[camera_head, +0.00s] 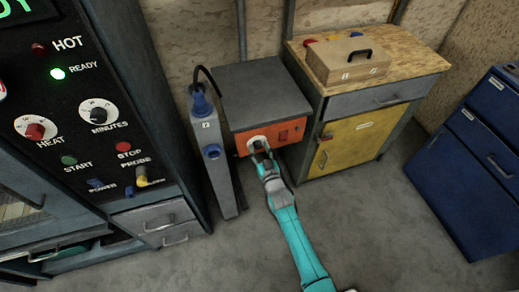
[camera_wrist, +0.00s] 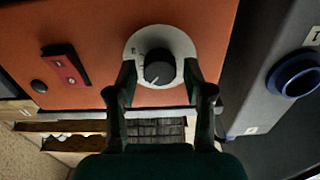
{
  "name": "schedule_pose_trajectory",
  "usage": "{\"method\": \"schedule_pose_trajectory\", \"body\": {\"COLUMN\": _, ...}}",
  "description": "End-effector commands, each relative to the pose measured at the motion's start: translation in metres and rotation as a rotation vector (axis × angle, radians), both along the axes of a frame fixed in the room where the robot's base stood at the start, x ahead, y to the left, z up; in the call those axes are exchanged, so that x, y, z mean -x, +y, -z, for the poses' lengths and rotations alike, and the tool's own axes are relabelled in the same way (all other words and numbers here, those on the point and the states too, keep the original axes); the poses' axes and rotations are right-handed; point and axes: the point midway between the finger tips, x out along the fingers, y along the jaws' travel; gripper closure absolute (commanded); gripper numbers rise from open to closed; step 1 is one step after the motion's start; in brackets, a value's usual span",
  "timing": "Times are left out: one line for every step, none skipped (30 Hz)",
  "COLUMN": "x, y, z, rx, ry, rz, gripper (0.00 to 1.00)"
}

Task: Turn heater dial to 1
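The heater (camera_head: 262,97) is a grey box with an orange front, standing between a grey post and a wooden-topped cabinet. Its dial (camera_wrist: 159,70) has a black knob on a round white plate with small marks too blurred to read. A pale line on the knob points toward the lower left in the wrist view. The dial's white plate also shows in the head view (camera_head: 257,141). My gripper (camera_head: 263,152) is at the dial. In the wrist view my gripper (camera_wrist: 161,82) is open, one finger on each side of the knob, with visible gaps to it.
A red rocker switch (camera_wrist: 66,66) and a black button (camera_wrist: 39,86) are on the heater front. The grey post (camera_head: 212,150) with blue fittings stands close beside the heater. A control panel (camera_head: 90,110) is at left, a yellow-doored cabinet (camera_head: 350,143) at right.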

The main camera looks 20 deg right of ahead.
Motion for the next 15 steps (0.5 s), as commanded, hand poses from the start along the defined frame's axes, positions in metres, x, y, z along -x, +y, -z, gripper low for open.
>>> {"method": "schedule_pose_trajectory", "body": {"x": 0.000, "y": 0.000, "z": 0.000, "rx": 0.000, "ry": 0.000, "rz": 0.000, "gripper": 0.40}}
{"method": "schedule_pose_trajectory", "body": {"x": 0.000, "y": 0.000, "z": 0.000, "rx": 0.000, "ry": 0.000, "rz": 0.000, "gripper": 0.40}}
{"method": "schedule_pose_trajectory", "body": {"x": 0.000, "y": 0.000, "z": 0.000, "rx": 0.000, "ry": 0.000, "rz": 0.000, "gripper": 0.40}}
{"method": "schedule_pose_trajectory", "body": {"x": 0.000, "y": 0.000, "z": 0.000, "rx": 0.000, "ry": 0.000, "rz": 0.000, "gripper": 0.40}}
{"method": "schedule_pose_trajectory", "body": {"x": 0.000, "y": 0.000, "z": 0.000, "rx": 0.000, "ry": 0.000, "rz": 0.000, "gripper": 0.40}}
{"method": "schedule_pose_trajectory", "body": {"x": 0.000, "y": 0.000, "z": 0.000, "rx": 0.000, "ry": 0.000, "rz": 0.000, "gripper": 0.40}}
{"method": "schedule_pose_trajectory", "body": {"x": 0.000, "y": 0.000, "z": 0.000, "rx": 0.000, "ry": 0.000, "rz": 0.000, "gripper": 0.40}}
{"method": "schedule_pose_trajectory", "body": {"x": 0.000, "y": 0.000, "z": 0.000, "rx": 0.000, "ry": 0.000, "rz": 0.000, "gripper": 0.40}}
{"method": "schedule_pose_trajectory", "body": {"x": 0.001, "y": 0.000, "z": 0.000, "rx": 0.000, "ry": 0.000, "rz": 0.000, "gripper": 0.40}}
{"method": "schedule_pose_trajectory", "body": {"x": 0.002, "y": 0.000, "z": 0.000, "rx": 0.000, "ry": 0.001, "rz": 0.000, "gripper": 0.40}}
{"method": "schedule_pose_trajectory", "body": {"x": 0.003, "y": 0.000, "z": 0.001, "rx": 0.000, "ry": 0.001, "rz": 0.000, "gripper": 0.40}}
{"method": "schedule_pose_trajectory", "body": {"x": 0.006, "y": 0.000, "z": 0.001, "rx": 0.000, "ry": 0.001, "rz": 0.000, "gripper": 0.40}}
{"method": "schedule_pose_trajectory", "body": {"x": 0.009, "y": 0.000, "z": 0.001, "rx": 0.000, "ry": 0.002, "rz": 0.000, "gripper": 0.40}}
{"method": "schedule_pose_trajectory", "body": {"x": 0.012, "y": 0.000, "z": 0.001, "rx": 0.000, "ry": 0.002, "rz": 0.000, "gripper": 0.40}}
{"method": "schedule_pose_trajectory", "body": {"x": 0.017, "y": 0.000, "z": 0.001, "rx": 0.000, "ry": 0.002, "rz": 0.000, "gripper": 0.40}}
